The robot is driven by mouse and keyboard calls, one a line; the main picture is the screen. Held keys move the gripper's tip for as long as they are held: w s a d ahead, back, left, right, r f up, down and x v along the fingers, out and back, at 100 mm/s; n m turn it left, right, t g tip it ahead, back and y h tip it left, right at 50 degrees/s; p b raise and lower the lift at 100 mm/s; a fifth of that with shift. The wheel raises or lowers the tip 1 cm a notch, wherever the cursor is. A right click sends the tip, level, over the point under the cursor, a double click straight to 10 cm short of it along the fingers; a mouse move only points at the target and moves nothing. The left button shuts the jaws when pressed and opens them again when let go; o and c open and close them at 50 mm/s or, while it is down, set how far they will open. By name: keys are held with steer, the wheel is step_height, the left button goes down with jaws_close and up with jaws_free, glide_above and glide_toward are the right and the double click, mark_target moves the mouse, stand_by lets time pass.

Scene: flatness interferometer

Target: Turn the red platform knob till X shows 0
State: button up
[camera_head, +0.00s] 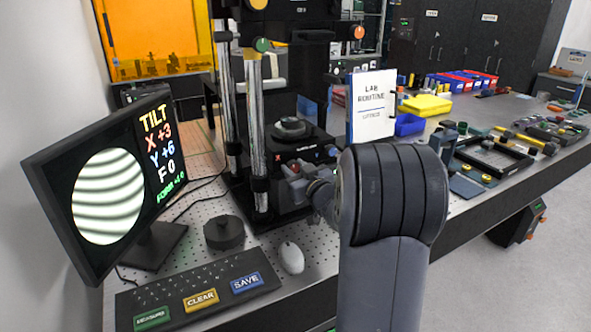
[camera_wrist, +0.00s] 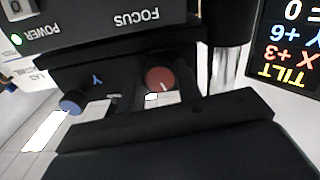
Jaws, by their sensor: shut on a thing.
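The red knob (camera_wrist: 160,79) is on the front of the platform under the dark instrument, with a white mark on its face. The monitor (camera_head: 112,170) reads TILT, X +3, Y +6, F 0, with a green FORM line too small to read surely. Its round picture shows several curved, mostly horizontal fringes.
A blue knob (camera_wrist: 72,102) marked Y is beside the red one. A metal post (camera_head: 258,130) stands close left of my gripper. A mouse (camera_head: 291,257), a black round piece (camera_head: 224,232) and a keyboard (camera_head: 200,285) are in front. A LAB ROUTINE sign (camera_head: 371,105) stands behind.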

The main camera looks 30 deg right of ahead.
steer(key=shift+f+n+b, duration=0.1)
steer(key=shift+n+b, duration=0.2)
steer(key=shift+b, duration=0.15)
steer(key=shift+c, duration=0.2)
steer(key=n+b, duration=0.2)
steer(key=b, duration=0.1)
steer(key=shift+f+n, duration=0.15)
steer(key=shift+n, duration=0.15)
steer(key=shift+n+b, duration=1.45)
steer(key=shift+n, duration=0.35)
steer(key=shift+r, duration=0.2)
steer(key=o, duration=1)
steer(key=s, duration=1)
steer(key=shift+s+d, duration=0.15)
steer(key=shift+s, duration=0.25)
